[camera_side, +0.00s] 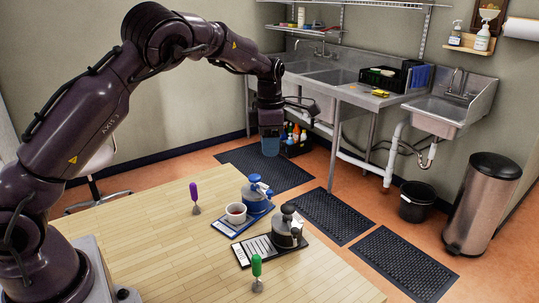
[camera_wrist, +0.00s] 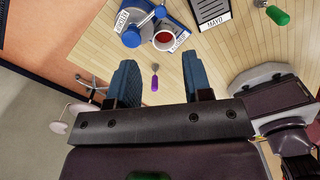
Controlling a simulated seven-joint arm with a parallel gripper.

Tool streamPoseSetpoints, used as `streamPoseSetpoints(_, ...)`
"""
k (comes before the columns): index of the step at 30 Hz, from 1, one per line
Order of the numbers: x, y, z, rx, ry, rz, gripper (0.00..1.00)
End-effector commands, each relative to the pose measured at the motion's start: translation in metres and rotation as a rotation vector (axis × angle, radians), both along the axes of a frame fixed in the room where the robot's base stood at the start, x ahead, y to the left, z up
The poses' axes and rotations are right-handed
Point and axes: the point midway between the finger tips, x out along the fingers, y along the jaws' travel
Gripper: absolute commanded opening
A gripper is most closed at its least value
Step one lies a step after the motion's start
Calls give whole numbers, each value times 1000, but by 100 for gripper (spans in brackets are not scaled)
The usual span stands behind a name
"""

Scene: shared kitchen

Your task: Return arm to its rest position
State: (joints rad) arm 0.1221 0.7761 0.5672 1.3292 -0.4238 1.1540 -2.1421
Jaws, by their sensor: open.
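My gripper (camera_side: 270,142) hangs in the air beyond the far edge of the wooden table (camera_side: 160,240), well above it, with its fingers pointing down. In the wrist view my gripper (camera_wrist: 162,80) shows two blue fingers wide apart with nothing held between them. A purple-handled tool (camera_side: 194,192) stands on the table; it also shows in the wrist view (camera_wrist: 154,85), lying in line with the gap between the fingers but farther off. My arm arches up from its base at the left of the side view.
A white cup with red contents (camera_side: 236,213) and a blue-topped container (camera_side: 256,196) sit on a blue mat (camera_side: 224,229). A grey container (camera_side: 287,230) sits on a dark mat (camera_side: 244,254). A green-handled tool (camera_side: 257,267) stands in front. Sinks (camera_side: 330,78) line the wall behind.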

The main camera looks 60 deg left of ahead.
Motion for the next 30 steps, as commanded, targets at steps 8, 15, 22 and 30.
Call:
streamPoseSetpoints(8,0,0,2,0,0,0,46)
streamPoseSetpoints(15,1,2,1,10,-4,-176,46)
streamPoseSetpoints(22,-43,-5,-8,-20,46,-790,46)
streamPoseSetpoints(30,-120,-48,48,-23,-81,-1634,46)
